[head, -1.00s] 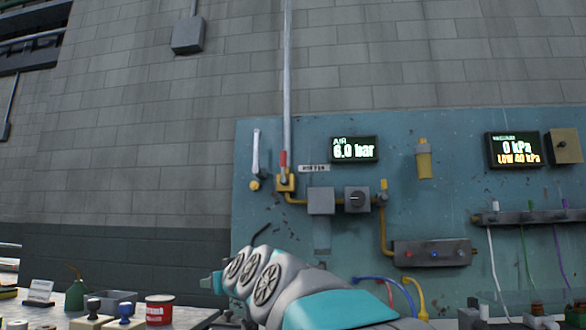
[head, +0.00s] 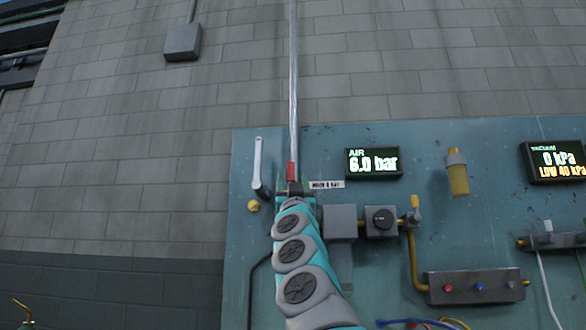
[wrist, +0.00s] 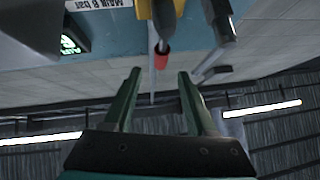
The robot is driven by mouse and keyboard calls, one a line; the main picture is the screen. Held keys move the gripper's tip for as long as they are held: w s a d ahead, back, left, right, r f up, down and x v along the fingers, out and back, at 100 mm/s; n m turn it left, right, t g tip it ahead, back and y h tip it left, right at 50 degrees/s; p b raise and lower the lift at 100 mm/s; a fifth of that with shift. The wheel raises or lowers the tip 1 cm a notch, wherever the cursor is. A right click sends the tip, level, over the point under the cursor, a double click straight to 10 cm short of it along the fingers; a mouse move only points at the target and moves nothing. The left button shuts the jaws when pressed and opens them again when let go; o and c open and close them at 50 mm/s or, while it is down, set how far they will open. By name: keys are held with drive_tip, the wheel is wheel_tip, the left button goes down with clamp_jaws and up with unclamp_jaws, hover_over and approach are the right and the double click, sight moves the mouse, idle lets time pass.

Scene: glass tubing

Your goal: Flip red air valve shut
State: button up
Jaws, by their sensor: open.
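The red air valve handle (head: 291,172) points up along the grey vertical pipe (head: 293,80) on the teal panel in the head view. My arm hides the valve body below it. In the wrist view, which looks inverted, the red handle tip (wrist: 161,60) lies just beyond the gap between my fingertips. My gripper (wrist: 158,75) is open and empty, with its two dark green fingers on either side of the handle's line. I cannot tell the remaining distance in depth. The air display (head: 373,162) reads 6.0 bar.
A wrench (head: 258,162) hangs close left of the valve, above a yellow knob (head: 253,206). A grey box (head: 341,222) and a regulator (head: 381,222) sit close right. A white label (head: 327,184) is beside the handle.

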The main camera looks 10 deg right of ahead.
sight(291, 170)
drive_tip(key=p+x, duration=0.4)
drive_tip(key=shift+w+r, duration=0.1)
drive_tip(key=shift+r, duration=0.3)
drive_tip(key=shift+w+r+p, duration=0.25)
drive_tip(key=shift+w+p, duration=0.4)
drive_tip(key=shift+p, duration=0.1)
clamp_jaws()
idle(0.6)
